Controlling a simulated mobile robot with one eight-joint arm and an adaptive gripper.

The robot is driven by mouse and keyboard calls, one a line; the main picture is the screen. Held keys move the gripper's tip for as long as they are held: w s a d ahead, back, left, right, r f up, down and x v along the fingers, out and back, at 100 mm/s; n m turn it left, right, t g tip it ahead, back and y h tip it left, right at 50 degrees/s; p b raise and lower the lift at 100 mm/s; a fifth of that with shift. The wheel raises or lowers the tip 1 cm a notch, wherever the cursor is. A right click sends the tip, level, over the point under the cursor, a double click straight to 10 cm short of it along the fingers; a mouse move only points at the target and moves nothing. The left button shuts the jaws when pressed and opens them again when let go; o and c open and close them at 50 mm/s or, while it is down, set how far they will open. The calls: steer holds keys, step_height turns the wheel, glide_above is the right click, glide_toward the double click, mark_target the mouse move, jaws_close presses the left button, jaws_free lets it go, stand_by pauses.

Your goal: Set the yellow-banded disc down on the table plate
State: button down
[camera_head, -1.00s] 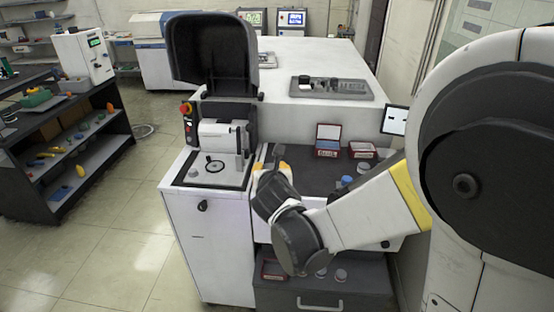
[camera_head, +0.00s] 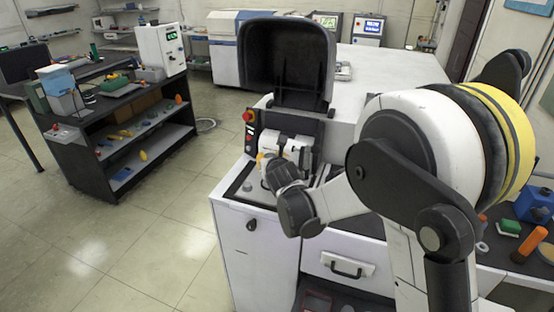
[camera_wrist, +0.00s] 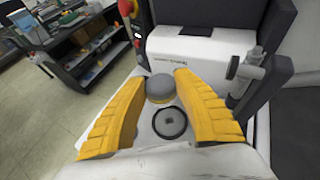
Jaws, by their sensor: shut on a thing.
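My gripper (camera_wrist: 161,92) has two yellow ribbed fingers, shut on the disc (camera_wrist: 160,84), which shows a grey top and a yellowish band at the fingertips. In the head view my gripper (camera_head: 265,165) is over the left part of the spark stand, close to the white machine head; the disc cannot be made out there. The light table plate (camera_head: 232,189) lies below; it also shows between the fingers in the wrist view (camera_wrist: 148,130). A black ring (camera_wrist: 170,123) is on it. I cannot tell whether the disc touches the plate.
The white machine head (camera_wrist: 205,58) stands close behind the fingers, with a metal fitting (camera_wrist: 247,68) at its right. The black hood (camera_head: 288,60) is raised. A small grey piece (camera_head: 248,186) is on the plate's front left. A dark shelf (camera_head: 120,135) stands apart at left.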

steer(key=shift+s+f+b, duration=0.15)
steer(key=shift+f+b, duration=0.4)
steer(key=shift+f, duration=0.25)
steer(key=shift+f+b, duration=1.7)
steer(key=shift+f, duration=1)
steer(key=shift+f+b, duration=0.5)
steer(key=shift+f, duration=0.1)
steer(key=c, duration=0.9)
jaws_free()
steer(key=shift+c, duration=0.2)
steer(key=shift+r, duration=0.1)
